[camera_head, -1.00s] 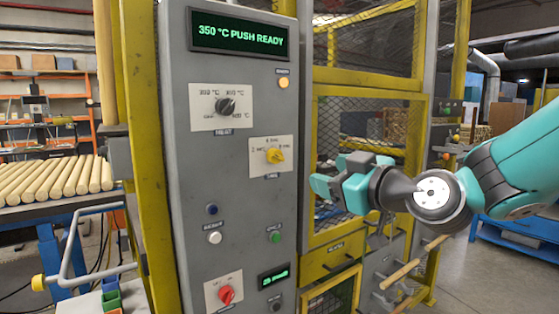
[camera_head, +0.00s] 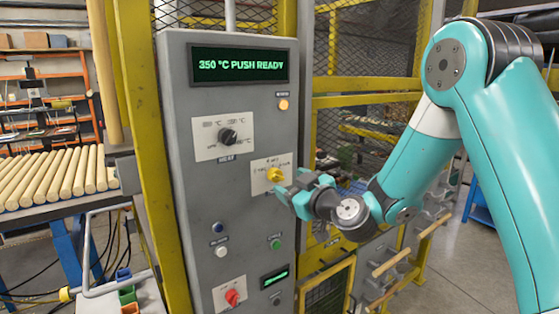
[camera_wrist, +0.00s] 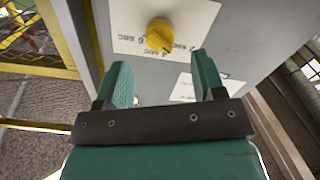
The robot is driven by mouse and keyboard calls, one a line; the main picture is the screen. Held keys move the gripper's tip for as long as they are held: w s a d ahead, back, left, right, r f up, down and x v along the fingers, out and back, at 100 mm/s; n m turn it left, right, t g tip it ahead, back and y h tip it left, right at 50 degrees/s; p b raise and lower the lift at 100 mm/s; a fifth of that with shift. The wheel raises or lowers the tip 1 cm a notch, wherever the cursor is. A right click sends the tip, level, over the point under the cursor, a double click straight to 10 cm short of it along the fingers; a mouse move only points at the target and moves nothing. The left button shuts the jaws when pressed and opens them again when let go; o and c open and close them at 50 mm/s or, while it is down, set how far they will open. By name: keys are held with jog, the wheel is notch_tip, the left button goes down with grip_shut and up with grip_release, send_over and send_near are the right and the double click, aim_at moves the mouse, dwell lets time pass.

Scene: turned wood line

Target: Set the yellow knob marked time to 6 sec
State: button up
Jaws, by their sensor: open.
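The yellow time knob (camera_head: 275,174) sits on a white label plate (camera_head: 260,162) on the grey control panel. In the wrist view the knob (camera_wrist: 160,34) is ahead of the fingertips, roughly centred between them but beyond their ends. The plate carries several "sec" markings; one near the knob reads 6 SEC in the wrist view. Which mark the knob points at is too small to tell. My gripper (camera_head: 288,190) is open and empty, just below and right of the knob in the head view. Its two teal fingers (camera_wrist: 161,66) stand apart with nothing between them.
The grey panel (camera_head: 183,140) also carries a black heat knob (camera_head: 228,136), a red knob (camera_head: 232,297), several buttons and a display (camera_head: 240,66) reading 350 °C PUSH READY. A yellow post (camera_head: 150,150) stands left. Yellow mesh fencing (camera_head: 375,60) is at the right.

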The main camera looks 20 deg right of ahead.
aim_at(280, 178)
jog(key=p+x, duration=0.1)
jog(key=x, duration=0.1)
jog(key=p+x, duration=0.2)
jog(key=shift+r, duration=0.25)
jog(key=shift+w+a+f+p, duration=0.2)
jog(key=shift+w+a+p, duration=0.1)
jog(key=shift+w, duration=0.35)
jog(key=c, duration=0.9)
